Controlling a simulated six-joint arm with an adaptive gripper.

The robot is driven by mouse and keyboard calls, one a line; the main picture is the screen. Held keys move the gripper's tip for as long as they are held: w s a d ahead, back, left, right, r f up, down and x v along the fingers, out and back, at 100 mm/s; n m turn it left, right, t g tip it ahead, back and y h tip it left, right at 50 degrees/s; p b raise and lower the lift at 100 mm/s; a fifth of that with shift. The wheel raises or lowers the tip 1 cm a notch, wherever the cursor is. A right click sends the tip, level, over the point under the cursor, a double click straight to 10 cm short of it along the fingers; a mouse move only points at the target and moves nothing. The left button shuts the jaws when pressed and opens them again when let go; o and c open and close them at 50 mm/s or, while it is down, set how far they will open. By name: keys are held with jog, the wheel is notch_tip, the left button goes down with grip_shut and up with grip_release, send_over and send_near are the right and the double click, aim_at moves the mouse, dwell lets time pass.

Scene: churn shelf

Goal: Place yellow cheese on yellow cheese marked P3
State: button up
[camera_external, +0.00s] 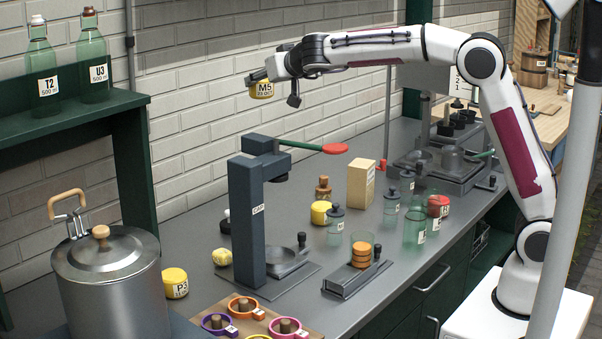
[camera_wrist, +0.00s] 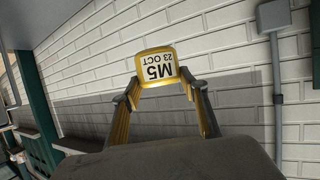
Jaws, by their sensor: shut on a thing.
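My gripper (camera_external: 262,78) is shut on a yellow cheese labelled M5, 23 OCT (camera_external: 262,91), held high above the counter near the brick wall. In the wrist view the held cheese (camera_wrist: 155,66) sits between the fingertips of my gripper (camera_wrist: 158,88), its label facing the camera. The yellow cheese marked P3 (camera_external: 175,284) stands on the counter at the lower left, beside the metal pot, with nothing on top. It is well below and to the left of my gripper.
A dark press (camera_external: 250,215) with a red-tipped lever (camera_external: 335,149) stands below my gripper, right of P3. A lidded metal pot (camera_external: 107,290) is left of P3. Another yellow piece (camera_external: 222,257) and a board (camera_external: 262,312) with coloured rings are nearby. Bottles (camera_external: 92,65) stand on a green shelf.

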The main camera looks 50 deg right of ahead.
jog(key=a, duration=1.1)
jog(key=n+y, duration=0.1)
jog(key=y, duration=0.1)
send_over(176, 277)
notch_tip(176, 277, down, 21)
jog(key=shift+r+t, duration=0.2)
jog(key=shift+t, duration=0.1)
jog(key=shift+f, duration=2.5)
jog(key=shift+f, duration=2.5)
jog(key=shift+f, duration=0.15)
